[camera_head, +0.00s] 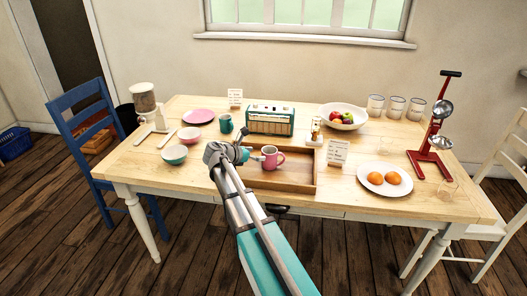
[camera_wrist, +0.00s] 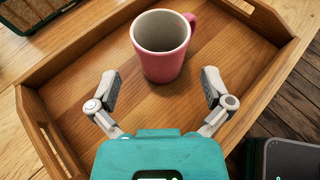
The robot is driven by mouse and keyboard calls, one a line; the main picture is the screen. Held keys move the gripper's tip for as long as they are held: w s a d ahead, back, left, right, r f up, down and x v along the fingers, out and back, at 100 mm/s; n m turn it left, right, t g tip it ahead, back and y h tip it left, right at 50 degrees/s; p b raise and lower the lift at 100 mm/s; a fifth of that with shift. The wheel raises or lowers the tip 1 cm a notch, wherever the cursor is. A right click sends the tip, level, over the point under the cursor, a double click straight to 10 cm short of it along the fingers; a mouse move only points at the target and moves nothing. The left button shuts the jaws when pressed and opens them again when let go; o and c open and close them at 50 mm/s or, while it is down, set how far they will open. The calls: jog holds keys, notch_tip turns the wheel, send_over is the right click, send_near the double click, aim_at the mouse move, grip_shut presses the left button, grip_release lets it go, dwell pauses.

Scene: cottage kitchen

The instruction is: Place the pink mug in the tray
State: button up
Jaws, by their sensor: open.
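The pink mug (camera_head: 269,160) stands upright inside the wooden tray (camera_head: 303,186) on the table. In the head view my arm covers the tray's left part, and my gripper (camera_head: 250,153) is left of the mug.
A teal radio (camera_head: 270,120) stands behind the tray. A card (camera_head: 338,153) and a plate with oranges (camera_head: 367,183) are to the right. A teal mug (camera_head: 226,123) and bowls, one teal (camera_head: 174,154), are to the left.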

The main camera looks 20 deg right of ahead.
jog(key=shift+p+v, duration=0.7)
jog(key=shift+v, duration=1.8)
jog(key=shift+s+f, duration=0.1)
jog(key=s+f+m+y, duration=0.1)
jog(key=s+m, duration=0.1)
jog(key=s+a+f+m+y, duration=0.1)
jog(key=s+f+m, duration=0.1)
jog(key=s, duration=0.1)
jog(key=s+f+m+g+y, duration=0.1)
jog(key=s+f+m, duration=0.1)
jog(key=shift+s+a+f+y, duration=0.1)
jog(key=shift+s+a+y, duration=0.2)
jog(key=shift+a+y, duration=0.1)
jog(key=s+a+f+m+g+y, duration=0.1)
jog(key=s+a+f+m+y, duration=0.2)
jog(key=s+m, duration=0.4)
jog(key=s+a+f+m+g+y, duration=0.1)
jog(key=s+a+f+m+y, duration=0.2)
jog(key=s+a+m+y, duration=0.3)
jog(key=s+a+m, duration=0.1)
jog(key=s+a, duration=0.1)
jog(key=shift+s+m, duration=0.4)
jog(key=shift+a, duration=0.1)
